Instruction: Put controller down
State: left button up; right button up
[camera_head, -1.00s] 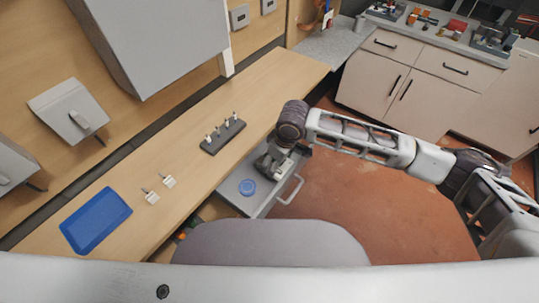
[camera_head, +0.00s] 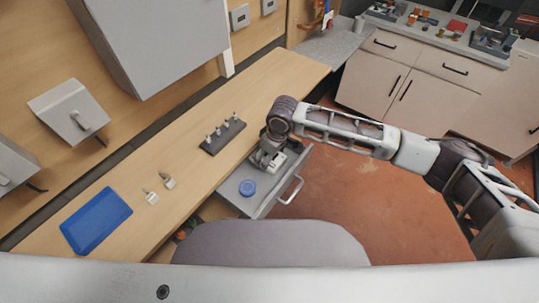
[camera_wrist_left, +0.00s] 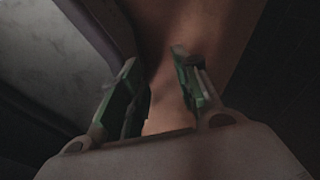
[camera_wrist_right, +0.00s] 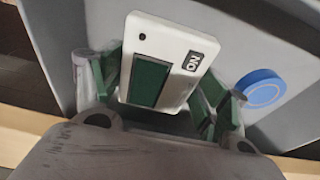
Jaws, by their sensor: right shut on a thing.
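The controller (camera_wrist_right: 172,62) is a white box with a green panel and a dark "ON" label, seen in the right wrist view. My right gripper (camera_wrist_right: 160,95) has its green fingers on both sides of it and is shut on it. The fingers partly hide the controller there. Whether it touches the drawer floor I cannot tell. My left gripper (camera_wrist_left: 155,95) shows only in the left wrist view, with its green fingers apart and nothing between them.
On the wooden counter are a dark rack (camera_head: 222,138) with several pegs, two small fittings (camera_head: 152,197) and a blue tray (camera_head: 95,222). The drawer handle (camera_head: 291,189) juts out to the right.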

aim_at(275, 161)
jog(key=o, duration=1)
jog(key=shift+f, duration=0.1)
jog(key=shift+o, duration=0.2)
jog(key=shift+r, duration=0.35)
pick_arm(q)
jog(key=shift+s+d+r+p, duration=0.3)
jog(key=shift+d+p, duration=0.05)
jog(key=shift+d, duration=0.1)
pick_arm(e)
notch_tip(275, 161, up, 11)
jog(key=s+d, duration=0.1)
jog(key=d, duration=0.1)
jog(key=shift+s, duration=0.15)
jog(key=shift+r, duration=0.1)
